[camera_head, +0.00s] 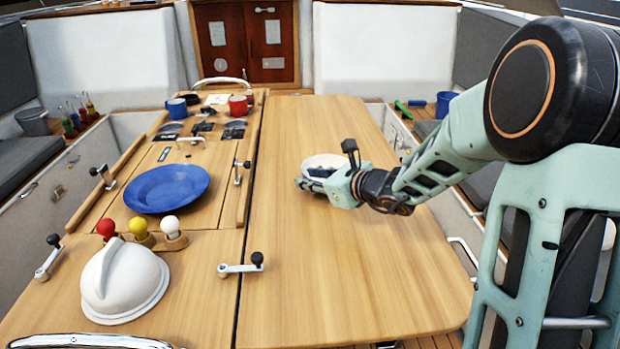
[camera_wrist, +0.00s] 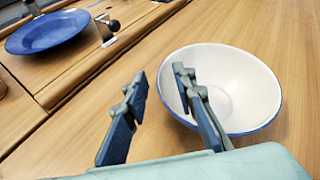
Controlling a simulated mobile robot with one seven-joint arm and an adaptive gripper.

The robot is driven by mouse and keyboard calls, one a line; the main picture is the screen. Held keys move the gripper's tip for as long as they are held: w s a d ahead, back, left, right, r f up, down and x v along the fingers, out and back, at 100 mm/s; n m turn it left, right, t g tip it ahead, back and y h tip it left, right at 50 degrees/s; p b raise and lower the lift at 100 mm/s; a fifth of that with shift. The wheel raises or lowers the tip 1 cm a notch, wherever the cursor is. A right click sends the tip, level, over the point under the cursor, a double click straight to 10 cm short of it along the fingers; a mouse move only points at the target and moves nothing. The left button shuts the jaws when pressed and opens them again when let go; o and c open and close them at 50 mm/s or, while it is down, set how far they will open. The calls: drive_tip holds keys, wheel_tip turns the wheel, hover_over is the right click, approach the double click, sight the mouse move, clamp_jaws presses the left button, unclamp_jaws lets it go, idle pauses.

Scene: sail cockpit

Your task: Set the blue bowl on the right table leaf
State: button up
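The blue bowl, white inside with a blue rim, sits upright on the right table leaf (camera_head: 310,270). It shows behind my gripper in the head view (camera_head: 325,160) and at the right of the wrist view (camera_wrist: 255,90). My gripper (camera_head: 312,181) is at the bowl's near side. In the wrist view my gripper (camera_wrist: 160,85) is open, its fingers apart on either side of the bowl's near-left rim, one over the inside and one outside. My gripper hides part of the bowl in the head view.
A blue plate (camera_head: 166,188) lies on the left part of the table. A white domed compass cover (camera_head: 125,280) and small crank handles (camera_head: 241,267) stand nearby. Blue (camera_head: 177,108) and red (camera_head: 238,106) mugs are farther back. The right leaf is otherwise clear.

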drive_tip(key=shift+r, duration=0.1)
drive_tip(key=shift+r+p, duration=0.2)
drive_tip(key=shift+p, duration=0.1)
drive_tip(key=v, duration=1.2)
drive_tip(key=shift+f, duration=0.15)
